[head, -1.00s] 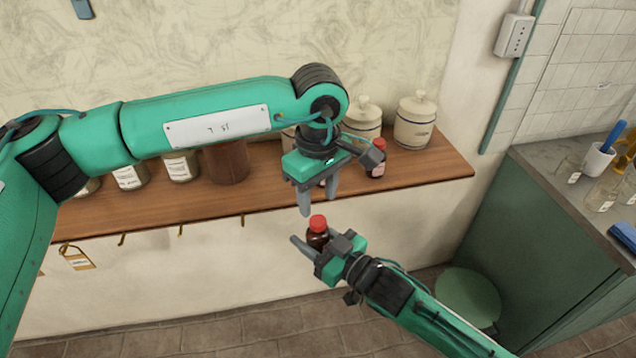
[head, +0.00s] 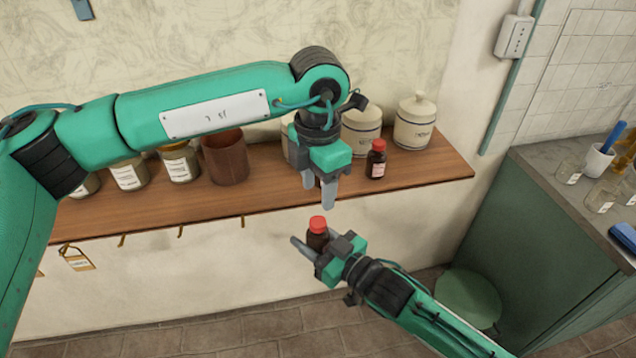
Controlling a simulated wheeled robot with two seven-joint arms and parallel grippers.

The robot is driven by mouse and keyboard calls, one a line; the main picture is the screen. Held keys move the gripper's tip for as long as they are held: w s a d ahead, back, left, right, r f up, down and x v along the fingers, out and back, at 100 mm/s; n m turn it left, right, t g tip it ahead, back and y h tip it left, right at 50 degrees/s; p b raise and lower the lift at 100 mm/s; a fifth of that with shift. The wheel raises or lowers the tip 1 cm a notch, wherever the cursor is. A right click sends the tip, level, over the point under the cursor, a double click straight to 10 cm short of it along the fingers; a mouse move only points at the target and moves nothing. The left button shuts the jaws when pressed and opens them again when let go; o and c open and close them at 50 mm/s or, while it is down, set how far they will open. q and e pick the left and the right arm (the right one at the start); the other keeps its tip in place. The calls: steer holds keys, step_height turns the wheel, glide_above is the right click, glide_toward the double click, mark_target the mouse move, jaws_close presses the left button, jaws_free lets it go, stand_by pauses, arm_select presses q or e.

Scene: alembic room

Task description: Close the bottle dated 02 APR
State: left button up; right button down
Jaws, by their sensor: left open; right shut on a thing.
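A small brown bottle (head: 317,239) with a red cap (head: 318,223) on its top is held upright by my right gripper (head: 317,247), in front of the shelf. I cannot tell how tightly the cap sits, and no date can be read on this bottle. My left gripper (head: 318,196) is open, pointing down just above the red cap and apart from it. A second brown bottle (head: 376,161) with a red cap and a pale label stands on the shelf to the right; its label is too small to read.
The wooden shelf (head: 440,172) carries white lidded jars (head: 414,122), a brown pot (head: 227,160) and several labelled jars (head: 128,173). Tags (head: 77,258) hang below its edge. A green cabinet (head: 540,220) with glassware stands at the right.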

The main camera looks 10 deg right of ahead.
mark_target(318, 221)
stand_by(0.4)
arm_select(q)
steer(key=shift+f, duration=4)
jaws_close()
steer(key=shift+o, duration=0.6)
jaws_free()
